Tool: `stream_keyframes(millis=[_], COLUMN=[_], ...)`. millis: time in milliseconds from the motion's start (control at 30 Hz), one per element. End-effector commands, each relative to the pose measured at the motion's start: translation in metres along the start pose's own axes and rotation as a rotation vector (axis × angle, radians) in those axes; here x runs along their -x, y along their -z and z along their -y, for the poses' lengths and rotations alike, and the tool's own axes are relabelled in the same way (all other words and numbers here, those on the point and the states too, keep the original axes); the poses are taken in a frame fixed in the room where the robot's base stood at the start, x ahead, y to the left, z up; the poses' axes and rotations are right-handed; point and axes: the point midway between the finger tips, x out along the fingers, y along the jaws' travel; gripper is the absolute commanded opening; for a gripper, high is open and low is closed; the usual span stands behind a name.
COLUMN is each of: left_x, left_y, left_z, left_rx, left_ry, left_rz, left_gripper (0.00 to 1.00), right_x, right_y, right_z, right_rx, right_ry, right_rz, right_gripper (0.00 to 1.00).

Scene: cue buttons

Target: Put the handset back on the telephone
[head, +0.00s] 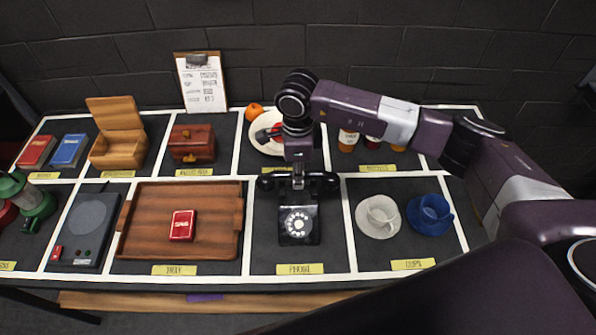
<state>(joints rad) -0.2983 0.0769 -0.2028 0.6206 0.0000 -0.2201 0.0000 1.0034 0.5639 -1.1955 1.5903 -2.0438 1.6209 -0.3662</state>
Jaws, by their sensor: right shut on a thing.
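The black telephone (299,226) with a pale round dial stands in the middle front square, behind a yellow label. The black handset (324,181) lies crosswise at the top end of the telephone. My right gripper (298,183) points down from above and is shut on the middle of the handset. The gripper hides the handset's middle and part of the telephone's top, so I cannot tell whether the handset rests in the cradle or is just above it. My left gripper is not in view.
Left of the telephone is a wooden tray (141,220) with a red card box (182,225). To the right are a white cup (381,214) and a blue cup (431,212) on saucers. Behind my gripper are a white plate (262,140) and jars (348,139). White strips divide the table.

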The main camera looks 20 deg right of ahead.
Motion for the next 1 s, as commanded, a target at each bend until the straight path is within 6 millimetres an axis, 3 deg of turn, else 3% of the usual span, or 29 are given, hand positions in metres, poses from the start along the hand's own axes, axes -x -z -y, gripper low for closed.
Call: stream_keyframes(millis=[400,867,900,1000], left_x=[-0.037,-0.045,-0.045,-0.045], left_y=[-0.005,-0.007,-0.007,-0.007], left_z=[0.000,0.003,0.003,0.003], left_rx=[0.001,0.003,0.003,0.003], left_ry=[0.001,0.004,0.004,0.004], left_rz=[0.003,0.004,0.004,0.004], left_gripper=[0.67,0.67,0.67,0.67], right_x=[-0.045,-0.053,-0.053,-0.053], right_y=[0.000,0.000,0.000,0.000], right_z=[0.000,-0.001,-0.001,-0.001], right_rx=[0.001,0.002,0.002,0.002], right_ry=[0.000,-0.001,-0.001,-0.002], right_rz=[0.000,0.000,0.000,0.000], right_gripper=[0.00,0.00,0.17,0.28])
